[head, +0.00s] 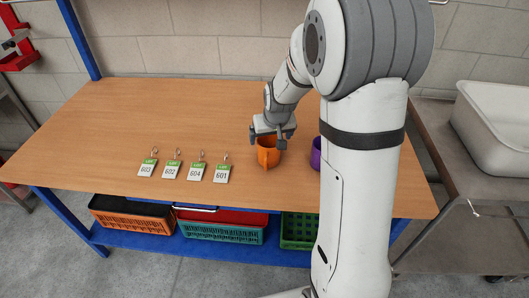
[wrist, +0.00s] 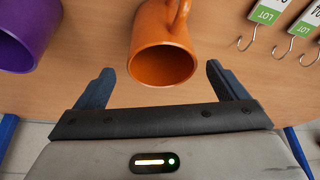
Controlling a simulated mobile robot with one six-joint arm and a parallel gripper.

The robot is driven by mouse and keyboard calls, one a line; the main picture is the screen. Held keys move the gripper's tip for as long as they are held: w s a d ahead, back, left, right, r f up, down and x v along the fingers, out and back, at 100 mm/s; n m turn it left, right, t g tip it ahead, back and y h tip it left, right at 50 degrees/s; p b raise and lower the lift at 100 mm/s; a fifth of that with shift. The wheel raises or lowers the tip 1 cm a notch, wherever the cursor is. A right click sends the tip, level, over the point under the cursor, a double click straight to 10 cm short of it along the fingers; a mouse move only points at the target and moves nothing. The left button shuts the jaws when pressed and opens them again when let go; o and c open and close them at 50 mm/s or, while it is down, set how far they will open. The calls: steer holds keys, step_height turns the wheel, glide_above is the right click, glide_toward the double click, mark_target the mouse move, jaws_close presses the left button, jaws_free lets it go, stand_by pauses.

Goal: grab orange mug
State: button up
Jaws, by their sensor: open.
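The orange mug (head: 268,156) stands on the wooden table, right of the green-and-white tags, in the head view. In the wrist view the orange mug (wrist: 163,50) shows its open rim, with its handle at the top. My gripper (head: 272,134) is at the mug in the head view and partly overlaps it. In the wrist view my gripper (wrist: 160,82) is open, with one finger on either side of the mug's rim. There is a visible gap between each finger and the mug. The mug's base is hidden in the wrist view.
A purple mug (head: 316,153) stands to the right, partly hidden by my arm; it is at the left in the wrist view (wrist: 24,35). Several lot tags with hooks (head: 196,171) lie left of the orange mug. The table (head: 120,110) is clear at the left and back.

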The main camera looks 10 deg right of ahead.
mark_target(269, 143)
steer(key=x, duration=0.5)
steer(key=shift+a, duration=0.15)
steer(key=c, duration=1.2)
steer(key=shift+c, duration=0.2)
